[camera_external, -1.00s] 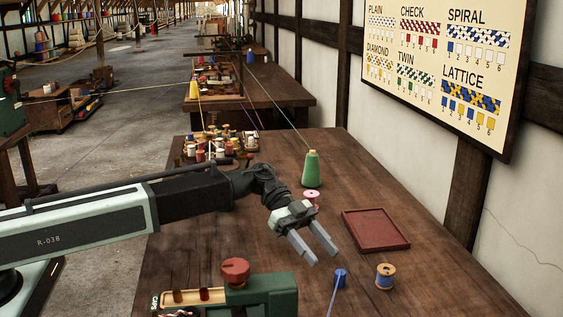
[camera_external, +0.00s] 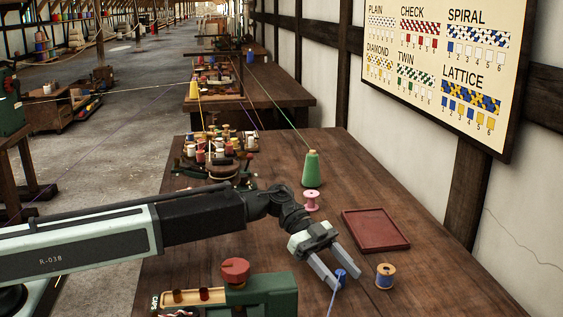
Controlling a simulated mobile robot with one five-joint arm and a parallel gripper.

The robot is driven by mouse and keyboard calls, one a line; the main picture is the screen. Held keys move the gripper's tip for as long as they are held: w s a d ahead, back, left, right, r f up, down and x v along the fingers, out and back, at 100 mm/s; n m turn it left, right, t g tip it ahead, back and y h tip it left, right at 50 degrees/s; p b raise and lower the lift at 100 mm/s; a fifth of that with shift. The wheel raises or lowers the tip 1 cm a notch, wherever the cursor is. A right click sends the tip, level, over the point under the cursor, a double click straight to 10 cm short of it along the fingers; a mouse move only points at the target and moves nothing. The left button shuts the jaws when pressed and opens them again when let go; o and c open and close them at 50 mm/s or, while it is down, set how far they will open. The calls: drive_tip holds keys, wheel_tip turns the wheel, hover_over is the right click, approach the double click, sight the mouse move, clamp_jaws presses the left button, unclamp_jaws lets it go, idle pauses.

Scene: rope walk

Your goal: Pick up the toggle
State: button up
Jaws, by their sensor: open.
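A small blue piece (camera_external: 341,275) with a pale cord running down from it stands near the front of the table. It may be the toggle; I cannot be sure from this view. My gripper (camera_external: 344,283) is open, pointing down and forward to the right. In the picture its two fingers lie on either side of the blue piece. The left finger overlaps its edge, and I cannot tell whether either finger touches it or how high they are.
A wooden spool with blue thread (camera_external: 385,276) stands close on the right. A dark red tray (camera_external: 376,231), a pink spool (camera_external: 311,201) and a green cone (camera_external: 312,170) are farther back. A green device with a red knob (camera_external: 235,268) is at the front left. The right table edge is clear.

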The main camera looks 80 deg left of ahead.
sight(338, 272)
clamp_jaws()
drive_tip(key=shift+r, duration=0.15)
drive_tip(key=shift+r+p, duration=0.2)
drive_tip(key=shift+p, duration=0.15)
drive_tip(key=r+p, duration=0.3)
drive_tip(key=shift+s+r, duration=0.25)
drive_tip(key=shift+s, duration=0.1)
drive_tip(key=s, duration=0.5)
drive_tip(key=s+p, duration=0.1)
drive_tip(key=s, duration=0.4)
drive_tip(key=s+r, duration=0.1)
drive_tip(key=s, duration=0.4)
drive_tip(key=shift+s, duration=0.2)
